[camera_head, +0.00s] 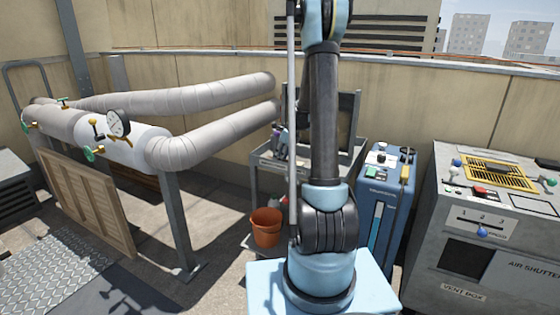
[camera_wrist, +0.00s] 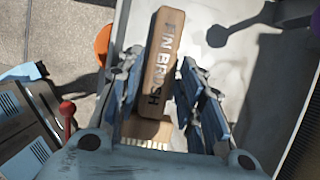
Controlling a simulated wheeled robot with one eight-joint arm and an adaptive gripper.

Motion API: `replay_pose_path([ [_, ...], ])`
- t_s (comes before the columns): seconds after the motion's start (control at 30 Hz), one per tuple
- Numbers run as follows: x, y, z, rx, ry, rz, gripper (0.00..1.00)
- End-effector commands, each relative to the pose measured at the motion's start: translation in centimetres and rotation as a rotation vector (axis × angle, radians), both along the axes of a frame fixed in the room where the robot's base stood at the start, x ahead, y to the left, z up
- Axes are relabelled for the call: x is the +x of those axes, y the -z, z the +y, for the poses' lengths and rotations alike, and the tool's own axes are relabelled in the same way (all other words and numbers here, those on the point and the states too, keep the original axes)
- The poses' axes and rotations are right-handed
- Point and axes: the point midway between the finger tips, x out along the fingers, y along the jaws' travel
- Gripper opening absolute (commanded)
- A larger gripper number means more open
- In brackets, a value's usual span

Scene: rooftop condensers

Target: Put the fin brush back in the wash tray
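The fin brush (camera_wrist: 160,62) is a brown wooden block with dark "FIN BRUSH" lettering and pale bristles at its lower end in the wrist view. My gripper (camera_wrist: 162,66) has a blue-padded finger along each long side of it and appears shut on it. The brush shows no shadow right beside it and seems held above a pale grey surface (camera_wrist: 240,75). I cannot tell whether this surface is the wash tray. In the head view, a grey trolley (camera_head: 262,160) stands behind my arm, which hides part of it. I cannot make out the brush there.
An orange bucket (camera_head: 266,227) sits low at the trolley's left. A blue machine (camera_head: 378,205) and a grey vent box (camera_head: 480,225) stand to the right. Lagged pipes (camera_head: 205,135) on a frame run along the left. Bare floor shows between frame and trolley.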

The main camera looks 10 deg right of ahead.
Motion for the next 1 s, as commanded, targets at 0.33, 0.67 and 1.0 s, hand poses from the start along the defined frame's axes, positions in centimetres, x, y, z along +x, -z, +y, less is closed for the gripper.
replay_pose_path([
  [0.33,-1.3,-5.1,-1.6,-0.001,0.0,-0.001,0.35],
  [0.67,-2.2,-9.0,-2.9,0.0,-0.001,0.0,0.35],
  [1.0,-5.4,-11.1,-2.3,-0.048,-0.125,-0.033,0.35],
])
